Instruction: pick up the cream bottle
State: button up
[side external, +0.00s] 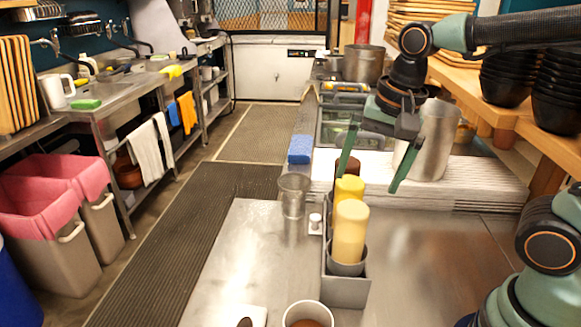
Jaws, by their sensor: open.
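A pale yellow bottle (351,228) stands upright at the front of a grey metal holder (346,292), its base in a dark round cup. A deeper yellow bottle (349,187) stands just behind it, and a dark brown bottle (352,167) is behind that, partly hidden. The front one looks the most cream-coloured, but I cannot tell for sure which is the cream bottle. My gripper (367,181) is open and empty, its two green fingers spread and pointing down. In the picture it is around the upper part of the rear bottles; its exact depth is unclear.
A clear cup (293,195) and a small white-topped shaker stand left of the holder. A white bowl (307,315) with brown contents is at the front edge. A metal canister (436,140) stands behind right. The steel counter (440,265) right of the holder is clear.

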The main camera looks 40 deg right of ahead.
aim_at(348, 235)
jog(key=a+m, duration=0.1)
jog(key=m, duration=0.1)
jog(key=m+g, duration=0.1)
jog(key=shift+w+a+f+m, duration=0.15)
jog(key=shift+a+m, duration=0.2)
jog(key=shift+m, duration=0.05)
jog(key=m, duration=0.1)
jog(key=a+m+g, duration=0.1)
jog(key=m, duration=0.2)
jog(key=shift+a+f, duration=0.2)
jog(key=shift+a, duration=0.1)
notch_tip(348, 235, down, 12)
jog(key=shift+d, duration=0.15)
jog(key=c, duration=0.7)
